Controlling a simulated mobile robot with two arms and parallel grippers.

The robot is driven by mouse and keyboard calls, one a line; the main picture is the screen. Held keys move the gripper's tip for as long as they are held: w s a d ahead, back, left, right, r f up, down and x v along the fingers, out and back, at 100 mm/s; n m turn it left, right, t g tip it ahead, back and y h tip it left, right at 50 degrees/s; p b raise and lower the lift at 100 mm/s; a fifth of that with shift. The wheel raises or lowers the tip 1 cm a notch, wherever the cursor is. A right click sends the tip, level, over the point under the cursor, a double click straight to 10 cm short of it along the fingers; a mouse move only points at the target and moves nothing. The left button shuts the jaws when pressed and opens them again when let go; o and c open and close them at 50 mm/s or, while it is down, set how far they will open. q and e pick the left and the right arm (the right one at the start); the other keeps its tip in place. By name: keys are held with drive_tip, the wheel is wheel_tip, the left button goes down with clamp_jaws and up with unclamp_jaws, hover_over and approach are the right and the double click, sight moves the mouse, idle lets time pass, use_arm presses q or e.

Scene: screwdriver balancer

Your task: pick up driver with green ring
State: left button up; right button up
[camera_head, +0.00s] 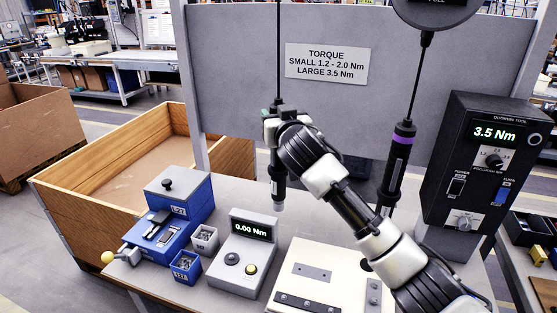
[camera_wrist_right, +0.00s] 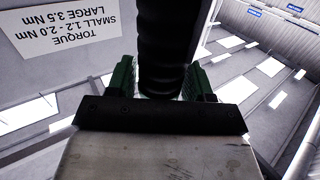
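The driver (camera_head: 278,188) hangs upright on a cable in the middle of the head view. My right gripper (camera_head: 272,121) is at its upper part, and its fingers cover that part, so I cannot make out a green ring. In the right wrist view the driver's dark body (camera_wrist_right: 166,45) fills the space between the two green-padded fingers of my right gripper (camera_wrist_right: 162,82), which look closed on it. A second driver with a purple ring (camera_head: 397,165) hangs at the right, apart from the gripper. My left gripper is not in view.
A grey panel with a torque sign (camera_head: 326,63) stands behind. A black controller (camera_head: 480,165) reads 3.5 Nm at the right.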

clamp_jaws()
drive_tip(key=shift+r, duration=0.1)
